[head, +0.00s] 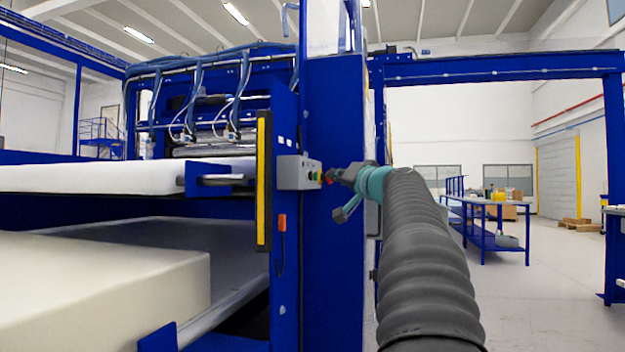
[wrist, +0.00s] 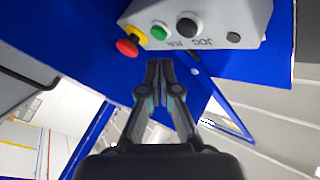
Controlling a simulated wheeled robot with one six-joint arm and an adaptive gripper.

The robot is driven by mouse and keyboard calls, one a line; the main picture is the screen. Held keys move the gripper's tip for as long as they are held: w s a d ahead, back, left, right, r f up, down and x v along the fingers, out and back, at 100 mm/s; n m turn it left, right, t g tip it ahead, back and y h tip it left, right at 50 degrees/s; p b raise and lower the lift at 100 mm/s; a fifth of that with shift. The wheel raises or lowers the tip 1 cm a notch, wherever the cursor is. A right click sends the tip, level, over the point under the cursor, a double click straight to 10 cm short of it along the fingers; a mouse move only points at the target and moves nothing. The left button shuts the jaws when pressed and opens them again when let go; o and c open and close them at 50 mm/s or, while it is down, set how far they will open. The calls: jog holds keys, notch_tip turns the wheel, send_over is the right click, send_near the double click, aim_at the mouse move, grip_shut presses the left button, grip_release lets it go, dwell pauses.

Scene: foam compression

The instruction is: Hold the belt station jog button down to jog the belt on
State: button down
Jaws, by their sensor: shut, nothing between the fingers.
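The belt station control box (head: 296,172) is a grey box on the blue post. In the wrist view the box (wrist: 215,15) carries a red stop knob (wrist: 127,47) on a yellow base, a green button (wrist: 158,32) and a black button (wrist: 187,27). The lettering JOG and RUN shows beside the green and black buttons; the black one appears to be the jog button. My gripper (wrist: 159,68) is shut and empty, its tips just short of the box face, near the green and black buttons. I cannot see any contact. In the head view my arm partly hides the gripper.
A blue post (head: 335,265) stands behind the box, with a yellow strip (head: 262,182) to its left. White foam slabs (head: 110,290) lie on the left. A blue workbench (head: 485,215) stands at the back right, with open floor before it.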

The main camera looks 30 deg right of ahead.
jog(key=shift+s+d, duration=0.85)
jog(key=shift+s, duration=0.15)
